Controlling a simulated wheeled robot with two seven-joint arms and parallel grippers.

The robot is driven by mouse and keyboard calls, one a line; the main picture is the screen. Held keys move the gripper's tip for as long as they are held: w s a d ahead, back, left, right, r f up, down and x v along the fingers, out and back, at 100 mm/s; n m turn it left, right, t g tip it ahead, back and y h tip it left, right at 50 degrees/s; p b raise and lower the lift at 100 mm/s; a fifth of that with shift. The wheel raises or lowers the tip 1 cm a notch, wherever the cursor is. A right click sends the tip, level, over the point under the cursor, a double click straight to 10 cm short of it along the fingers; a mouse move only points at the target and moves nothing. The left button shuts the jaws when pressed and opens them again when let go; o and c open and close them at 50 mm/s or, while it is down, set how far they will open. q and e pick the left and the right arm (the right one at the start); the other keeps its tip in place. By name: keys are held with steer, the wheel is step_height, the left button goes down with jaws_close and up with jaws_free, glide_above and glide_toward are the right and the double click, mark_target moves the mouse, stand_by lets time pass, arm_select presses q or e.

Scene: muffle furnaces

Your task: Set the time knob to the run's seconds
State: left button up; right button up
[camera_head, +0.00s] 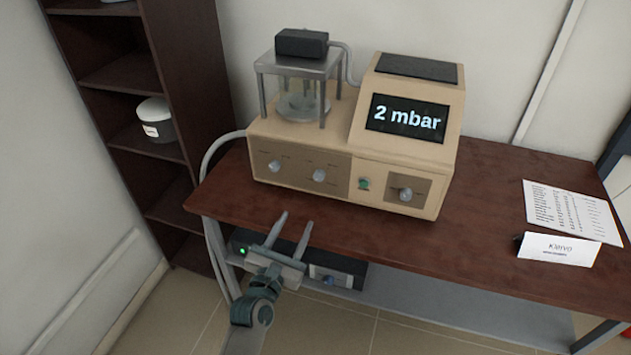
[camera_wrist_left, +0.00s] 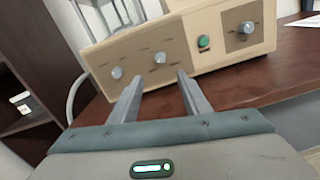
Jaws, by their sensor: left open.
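A beige machine (camera_head: 300,160) stands on the table, its screen (camera_head: 406,118) reading "2 mbar". Its front has a left knob (camera_head: 274,166), a middle knob (camera_head: 319,175) and a right knob (camera_head: 405,194); their labels are too small to read, so I cannot tell which is the time knob. In the left wrist view the left knob (camera_wrist_left: 117,73), middle knob (camera_wrist_left: 160,58) and right knob (camera_wrist_left: 246,28) also show. My left gripper (camera_head: 294,219) is open and empty, in front of the machine and apart from it, below the middle knob. My right gripper is not in view.
A green button (camera_head: 364,184) sits between the middle and right knobs. A dark unit (camera_head: 340,274) is under the tabletop. A shelf (camera_head: 115,75) stands left.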

arm_select(q)
steer(key=shift+w+d, duration=0.1)
steer(key=p, duration=0.4)
glide_toward(318, 178)
steer(key=x, duration=0.8)
steer(key=shift+w, duration=0.1)
steer(key=c, duration=1)
